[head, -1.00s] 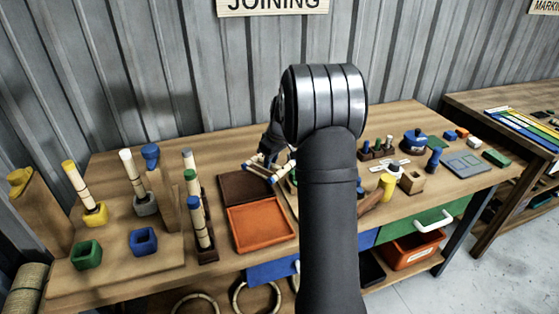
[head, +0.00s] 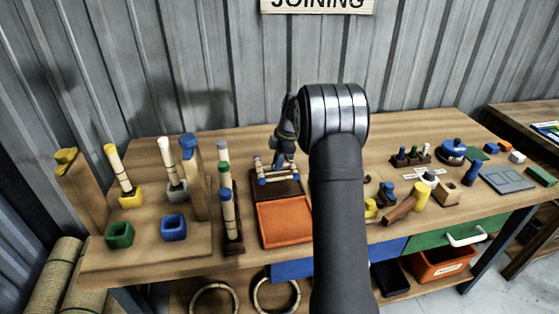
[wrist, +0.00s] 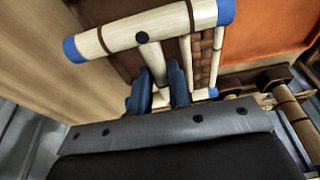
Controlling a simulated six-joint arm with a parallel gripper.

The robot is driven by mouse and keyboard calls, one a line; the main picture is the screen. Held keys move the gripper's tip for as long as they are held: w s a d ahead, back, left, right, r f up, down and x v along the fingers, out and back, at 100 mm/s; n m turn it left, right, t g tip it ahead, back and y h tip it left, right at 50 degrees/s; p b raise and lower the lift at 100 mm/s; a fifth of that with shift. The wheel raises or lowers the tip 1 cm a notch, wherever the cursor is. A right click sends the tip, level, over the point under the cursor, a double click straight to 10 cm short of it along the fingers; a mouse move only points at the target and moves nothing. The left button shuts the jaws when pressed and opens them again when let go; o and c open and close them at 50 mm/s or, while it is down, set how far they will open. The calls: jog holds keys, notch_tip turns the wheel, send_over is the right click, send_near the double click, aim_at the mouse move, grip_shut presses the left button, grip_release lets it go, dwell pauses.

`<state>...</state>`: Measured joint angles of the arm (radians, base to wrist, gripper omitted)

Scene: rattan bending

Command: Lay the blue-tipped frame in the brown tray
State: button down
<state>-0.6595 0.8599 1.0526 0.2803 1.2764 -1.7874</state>
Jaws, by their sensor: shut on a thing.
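The blue-tipped frame (head: 277,180) is made of pale rattan rods with dark bindings and blue ends. It is held over the brown tray (head: 292,190), which lies directly behind the orange tray. In the wrist view the frame (wrist: 150,28) fills the upper middle, one long rod running across. My gripper (head: 281,160) is above the frame, its fingers (wrist: 160,84) shut around one of its rods. The frame hides much of the brown tray, and I cannot tell whether it touches the tray floor.
The orange tray (head: 285,221) is empty in front. A dark stand with upright capped rods (head: 229,215) is close at left. Yellow, green and blue sockets stand farther left. Small parts and a blue pot (head: 453,149) are at right.

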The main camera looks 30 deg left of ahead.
aim_at(275, 184)
jog(key=shift+f, duration=2.8)
jog(key=shift+f, duration=0.1)
jog(key=c, duration=1.3)
grip_release()
jog(key=shift+o, duration=0.2)
jog(key=shift+r, duration=4.5)
notch_tip(275, 184, down, 9)
